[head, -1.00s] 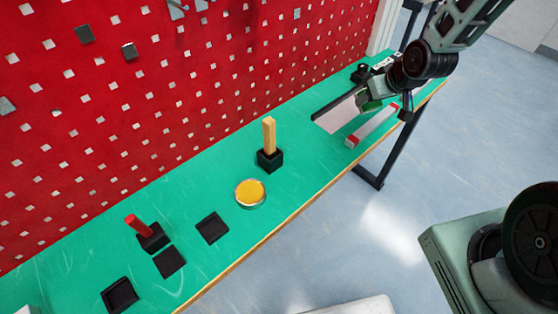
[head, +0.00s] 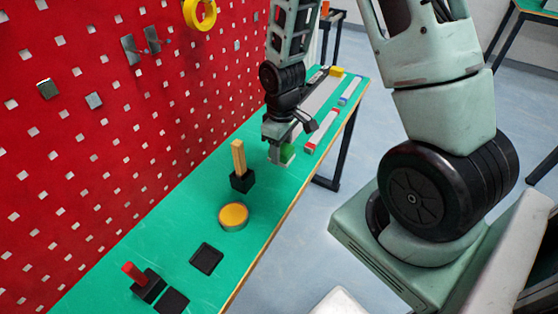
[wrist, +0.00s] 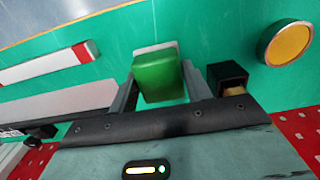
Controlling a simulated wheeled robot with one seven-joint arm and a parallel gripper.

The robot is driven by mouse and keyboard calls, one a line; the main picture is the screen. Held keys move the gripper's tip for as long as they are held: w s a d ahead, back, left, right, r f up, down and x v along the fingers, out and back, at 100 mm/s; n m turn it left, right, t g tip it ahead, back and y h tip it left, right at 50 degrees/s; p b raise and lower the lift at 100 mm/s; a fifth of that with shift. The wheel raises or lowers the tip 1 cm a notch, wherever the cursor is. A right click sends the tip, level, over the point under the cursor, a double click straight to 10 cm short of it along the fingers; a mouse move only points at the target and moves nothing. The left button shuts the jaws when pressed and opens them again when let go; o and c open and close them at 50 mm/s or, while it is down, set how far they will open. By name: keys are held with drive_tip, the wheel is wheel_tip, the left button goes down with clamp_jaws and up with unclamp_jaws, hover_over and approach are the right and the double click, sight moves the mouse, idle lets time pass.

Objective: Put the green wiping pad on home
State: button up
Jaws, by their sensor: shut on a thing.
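My gripper (head: 281,146) is shut on the green wiping pad (head: 288,154), held above the green bench near the front end of the conveyors. In the wrist view the pad (wrist: 160,80) sits between the two fingers, with a whitish layer showing at its far edge. I cannot tell from the frames how high it is above the bench. No place labelled home can be read; flat black square pads (head: 206,258) lie on the near part of the bench.
A black holder with an upright wooden stick (head: 239,159) stands close to my gripper. A yellow-topped round tin (head: 233,216) and a red peg (head: 134,273) in a black holder stand nearer. A red-ended white bar (head: 322,131) lies right. A red pegboard (head: 90,150) borders the bench.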

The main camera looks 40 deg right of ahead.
sight(282, 159)
drive_tip(key=shift+f, duration=2.1)
drive_tip(key=o, duration=0.9)
drive_tip(key=shift+f, duration=0.15)
drive_tip(key=shift+o, duration=0.2)
wheel_tip(282, 159, up, 12)
drive_tip(key=shift+d+f, duration=0.1)
drive_tip(key=s+a+r+n, duration=0.1)
drive_tip(key=s+a+r, duration=0.15)
drive_tip(key=a, duration=0.35)
drive_tip(key=s+a+r+n, duration=0.1)
drive_tip(key=s+a+r, duration=0.15)
drive_tip(key=a, duration=0.45)
drive_tip(key=s+a+r+n, duration=0.1)
drive_tip(key=s+a+r, duration=0.4)
drive_tip(key=s+a, duration=0.4)
drive_tip(key=s, duration=0.3)
drive_tip(key=shift+s+a+n+y, duration=0.3)
drive_tip(key=shift+s+a, duration=0.05)
drive_tip(key=shift+s, duration=0.05)
